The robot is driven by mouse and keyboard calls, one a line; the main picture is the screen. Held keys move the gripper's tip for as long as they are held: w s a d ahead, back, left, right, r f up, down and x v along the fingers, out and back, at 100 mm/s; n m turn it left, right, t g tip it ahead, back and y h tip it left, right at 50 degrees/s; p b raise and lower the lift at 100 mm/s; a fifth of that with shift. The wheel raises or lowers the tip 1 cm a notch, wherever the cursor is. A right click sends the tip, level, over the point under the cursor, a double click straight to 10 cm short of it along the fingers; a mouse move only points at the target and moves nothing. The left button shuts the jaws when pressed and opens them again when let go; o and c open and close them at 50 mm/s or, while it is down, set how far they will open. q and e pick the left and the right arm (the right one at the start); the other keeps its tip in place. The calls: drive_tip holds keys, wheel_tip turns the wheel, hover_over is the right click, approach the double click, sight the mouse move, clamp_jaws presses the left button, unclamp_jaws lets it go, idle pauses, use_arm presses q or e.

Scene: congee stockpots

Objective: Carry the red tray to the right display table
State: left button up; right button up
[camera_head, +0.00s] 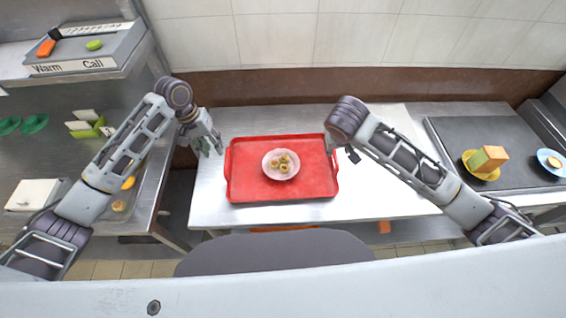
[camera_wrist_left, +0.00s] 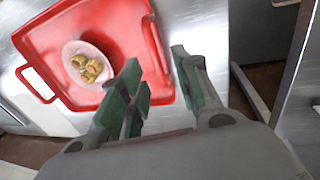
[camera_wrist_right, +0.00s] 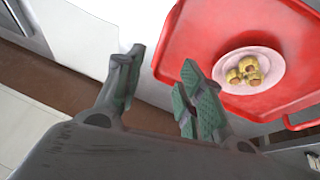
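The red tray (camera_head: 240,190) lies flat on the metal table in front of me, with a handle on its left and right ends. A pale pink plate (camera_head: 271,172) with several small yellowish food pieces (camera_head: 283,162) sits on it. My left gripper (camera_head: 213,146) is open just beyond the tray's left end; in the left wrist view its fingers (camera_wrist_left: 160,75) are apart near the handle (camera_wrist_left: 154,42). My right gripper (camera_head: 342,151) is at the tray's right end; in the right wrist view its fingers (camera_wrist_right: 160,70) are apart near the tray edge (camera_wrist_right: 165,45). Neither visibly holds anything.
A dark-topped table (camera_head: 450,138) at the right holds a yellow plate (camera_head: 480,174) with a block-shaped food and a blue plate (camera_head: 556,170). The metal table (camera_head: 235,122) has clear room right of the tray.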

sight(335, 154)
use_arm(q)
drive_tip(key=shift+s, duration=0.1)
use_arm(e)
drive_tip(key=shift+s+r, duration=0.1)
drive_tip(key=shift+s, duration=0.05)
